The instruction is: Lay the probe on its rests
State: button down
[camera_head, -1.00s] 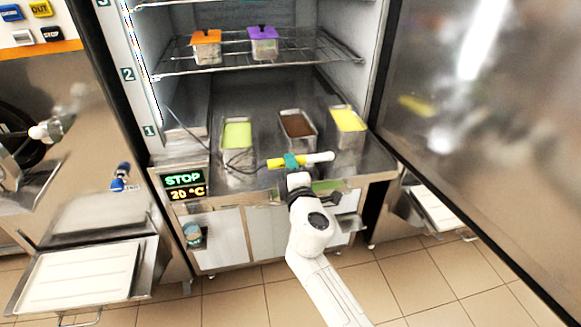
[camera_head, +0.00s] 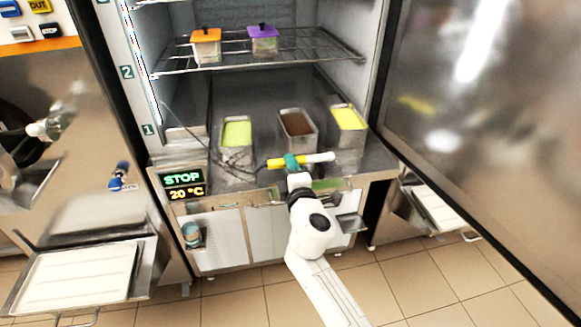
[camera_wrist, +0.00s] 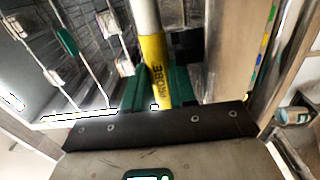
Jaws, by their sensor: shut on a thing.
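The probe (camera_head: 318,158) is a rod with a white end and a yellow end, and a dark cable runs from its yellow end. My gripper (camera_head: 291,162), with green fingers, is shut around its yellow part. The probe lies nearly level across the picture at the front of the cabinet opening, in front of the tubs. In the wrist view the yellow part of the probe (camera_wrist: 154,70), marked "PROBE", sits between my green fingers (camera_wrist: 156,90). I cannot make out the rests with certainty.
Green (camera_head: 236,133), brown (camera_head: 296,122) and yellow (camera_head: 348,117) tubs stand just behind the probe. A wire shelf (camera_head: 320,50) above holds two lidded tubs. The open door (camera_head: 470,110) fills the right side.

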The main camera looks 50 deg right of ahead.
jog(key=shift+s+d+f+b, duration=0.15)
jog(key=shift+f+b, duration=0.45)
jog(key=shift+f, duration=0.3)
jog(key=shift+s+d+f+b, duration=0.1)
jog(key=shift+s+f+b, duration=0.05)
jog(key=shift+f+b, duration=0.6)
jog(key=shift+f, duration=0.1)
jog(key=c, duration=0.8)
grip_release()
jog(key=shift+s+a, duration=0.1)
jog(key=shift+a, duration=0.05)
jog(key=s+a+r, duration=0.1)
jog(key=s+a, duration=0.1)
jog(key=s+a+r, duration=0.1)
jog(key=s+a, duration=0.1)
jog(key=s, duration=0.1)
jog(key=s+a+r+b, duration=0.1)
jog(key=s+a, duration=0.1)
jog(key=s, duration=0.1)
jog(key=shift+s+a, duration=0.1)
jog(key=shift+r, duration=0.1)
